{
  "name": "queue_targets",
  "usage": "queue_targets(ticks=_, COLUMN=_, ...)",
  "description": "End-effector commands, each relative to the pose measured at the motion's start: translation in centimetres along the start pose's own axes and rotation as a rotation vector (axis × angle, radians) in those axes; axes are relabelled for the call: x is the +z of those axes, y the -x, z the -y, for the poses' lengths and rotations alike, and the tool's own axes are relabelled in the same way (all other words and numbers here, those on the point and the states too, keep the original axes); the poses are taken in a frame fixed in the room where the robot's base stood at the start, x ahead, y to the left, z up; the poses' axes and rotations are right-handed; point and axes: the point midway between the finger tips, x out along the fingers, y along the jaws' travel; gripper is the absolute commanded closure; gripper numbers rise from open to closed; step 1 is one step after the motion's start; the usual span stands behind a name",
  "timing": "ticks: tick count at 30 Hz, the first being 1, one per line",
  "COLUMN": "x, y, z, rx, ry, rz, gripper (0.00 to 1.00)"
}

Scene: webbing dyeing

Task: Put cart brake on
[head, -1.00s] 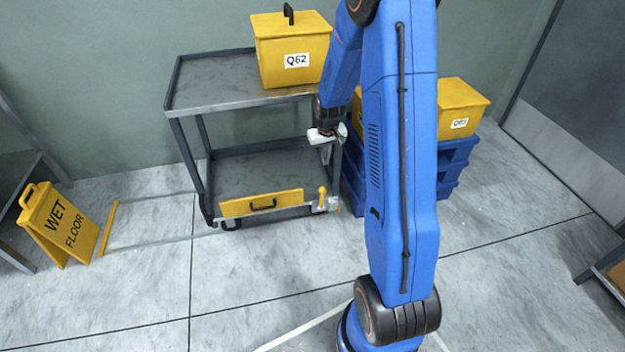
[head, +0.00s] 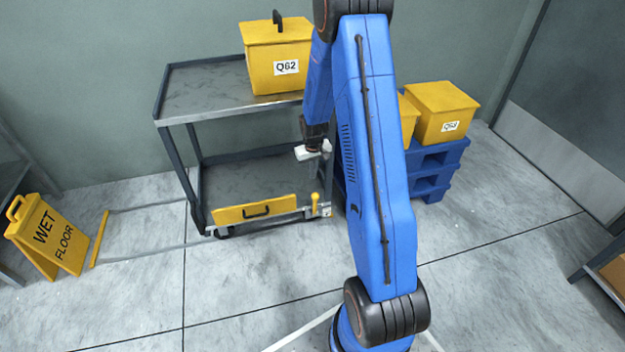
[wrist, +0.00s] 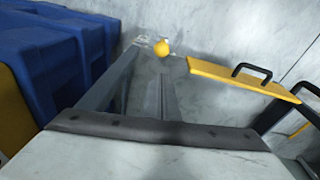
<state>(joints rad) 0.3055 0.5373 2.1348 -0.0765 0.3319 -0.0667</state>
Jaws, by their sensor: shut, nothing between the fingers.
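The cart (head: 212,113) stands by the wall, with a grey top shelf and a lower shelf. Its brake is a yellow lever (head: 315,204) at the front right lower corner, standing roughly upright beside a yellow panel (head: 240,215) with a black handle. In the wrist view the lever's round yellow knob (wrist: 161,47) shows from above, near the top centre. My gripper (head: 312,168) is shut and empty, hanging above the lever at the cart's right side, apart from it. The exact gap between fingertips and knob is hard to judge.
A yellow box marked Q62 (head: 275,55) sits on the cart's top shelf. Blue pallets (head: 432,170) with yellow boxes (head: 440,110) stand close on the right. A wet floor sign (head: 48,235) stands at left. The floor in front is clear.

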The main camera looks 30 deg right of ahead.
Motion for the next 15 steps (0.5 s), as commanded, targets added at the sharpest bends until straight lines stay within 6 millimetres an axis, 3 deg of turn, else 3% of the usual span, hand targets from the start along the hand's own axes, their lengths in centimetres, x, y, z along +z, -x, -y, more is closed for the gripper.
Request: queue_targets(ticks=15, x=0.1, y=-7.2, z=0.0, rx=-0.001, ry=0.000, rz=0.003, gripper=1.00)
